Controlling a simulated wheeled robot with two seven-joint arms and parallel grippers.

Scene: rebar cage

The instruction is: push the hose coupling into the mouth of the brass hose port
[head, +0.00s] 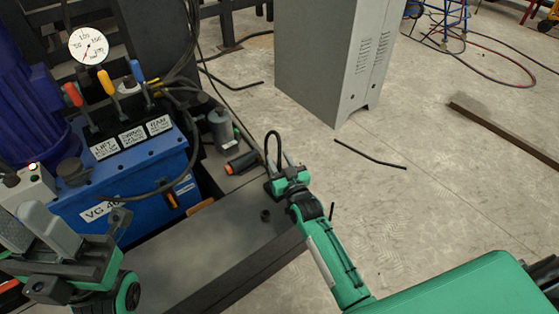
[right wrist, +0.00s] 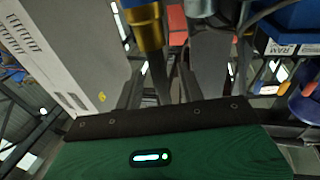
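My right gripper (head: 286,162) is over the far right end of the dark bench in the head view, beside a looped black hose (head: 272,136). It is too small there to show what is between its fingers. In the right wrist view a brass fitting with a blue band (right wrist: 147,30) stands at the top, close to grey finger-like parts. I cannot tell whether it is the coupling or the port, or whether it is gripped. My left gripper (head: 38,228) is at the lower left, its grey fingers apart and empty.
A blue pump unit (head: 115,200) with coloured levers stands left. A grey cylinder (head: 222,130) and a dark orange-ended tube (head: 243,162) are on the dark bench (head: 215,250). A grey cabinet (head: 325,55) stands behind. Open floor lies right, with a dark bar (head: 500,130).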

